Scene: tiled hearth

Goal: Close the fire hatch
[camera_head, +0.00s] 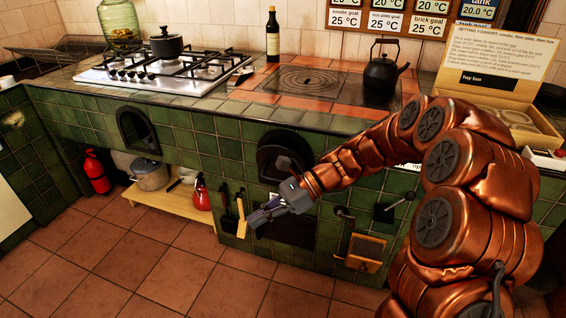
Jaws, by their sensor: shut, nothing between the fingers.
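The green tiled hearth front has a dark arched hatch (281,153) right of centre, just behind and above my gripper. It is probably the fire hatch; whether its door stands open or shut is not clear. Another dark arched opening (138,131) is further left. My gripper (258,219) is shut and empty, pointing down and left in front of the hearth, below the arched hatch. My copper arm comes in from the right and covers part of the hearth front, including some of the area beside the hatch.
Hand tools (226,208) hang left of my gripper. A wooden shelf (169,205) holds a pot and a red kettle. A red extinguisher (96,171) stands at left. A black handle (394,206) juts out at right. The tiled floor (150,262) in front is clear.

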